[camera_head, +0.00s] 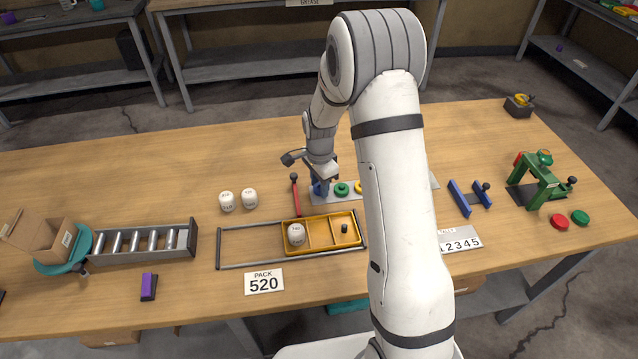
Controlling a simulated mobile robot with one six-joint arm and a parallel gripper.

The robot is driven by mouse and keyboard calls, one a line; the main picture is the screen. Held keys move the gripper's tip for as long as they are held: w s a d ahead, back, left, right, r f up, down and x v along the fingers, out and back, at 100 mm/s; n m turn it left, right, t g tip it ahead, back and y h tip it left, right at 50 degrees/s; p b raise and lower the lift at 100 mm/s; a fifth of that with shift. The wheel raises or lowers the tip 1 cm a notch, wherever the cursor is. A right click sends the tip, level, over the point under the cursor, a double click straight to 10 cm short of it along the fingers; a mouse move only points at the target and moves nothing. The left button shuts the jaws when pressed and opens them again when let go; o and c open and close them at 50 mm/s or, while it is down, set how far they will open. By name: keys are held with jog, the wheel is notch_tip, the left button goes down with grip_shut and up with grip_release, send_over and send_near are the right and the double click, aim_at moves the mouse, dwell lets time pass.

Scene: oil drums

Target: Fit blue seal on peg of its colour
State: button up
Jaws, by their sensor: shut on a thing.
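My gripper (323,183) points down over the left end of a grey peg plate (326,199) near the middle of the table. It is shut on the blue seal (317,190), which shows as a small blue patch at the fingertips. A green ring (341,189) lies on the plate just to the right. A yellow ring (359,187) sits beyond it, partly covered by my arm. The blue peg cannot be made out, and I cannot tell whether the seal is around it. My arm hides much of the plate.
A red bar with a dark knob (296,195) stands close left of the plate. A yellow tray (322,248) on rails lies in front, holding a white drum. Two white drums (227,201) stand left. A blue fixture (467,199) and green press (541,185) stand right.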

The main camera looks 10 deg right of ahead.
jog(key=shift+f+b, duration=0.7)
dwell(0.6)
jog(key=o, duration=1.5)
jog(key=shift+r, duration=0.1)
jog(key=shift+r+p, duration=1.6)
jog(key=shift+r, duration=1.15)
